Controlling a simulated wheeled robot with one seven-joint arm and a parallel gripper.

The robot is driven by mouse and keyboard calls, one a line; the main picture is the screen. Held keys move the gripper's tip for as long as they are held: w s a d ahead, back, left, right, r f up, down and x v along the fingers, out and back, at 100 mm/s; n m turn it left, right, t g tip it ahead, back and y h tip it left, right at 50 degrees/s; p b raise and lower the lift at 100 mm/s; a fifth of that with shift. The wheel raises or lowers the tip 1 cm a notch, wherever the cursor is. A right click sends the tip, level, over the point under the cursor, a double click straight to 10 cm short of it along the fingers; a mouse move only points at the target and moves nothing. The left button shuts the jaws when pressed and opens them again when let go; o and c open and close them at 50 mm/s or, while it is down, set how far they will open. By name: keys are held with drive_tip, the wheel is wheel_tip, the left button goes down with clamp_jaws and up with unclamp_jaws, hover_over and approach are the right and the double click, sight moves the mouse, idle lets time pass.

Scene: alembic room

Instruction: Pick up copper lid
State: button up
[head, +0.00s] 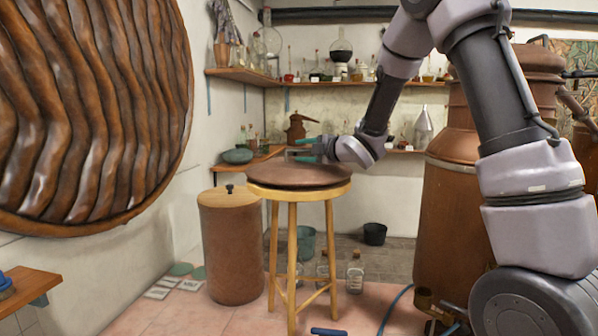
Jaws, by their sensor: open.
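A wooden stool (337,190) stands in the middle of the head view. On its top lies a round, slightly domed, reddish-brown piece (275,176); I cannot tell for sure whether it is the copper lid or the stool's own seat. No other clear copper lid shows.
A brown drum (231,250) with a wooden top and dark knob stands left of the stool. A large copper vessel (440,220) stands right. Shelves (243,74) with glassware line the back. Bottles (355,272) and a black pot (374,233) are on the floor.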

clamp_jaws()
idle(1.4)
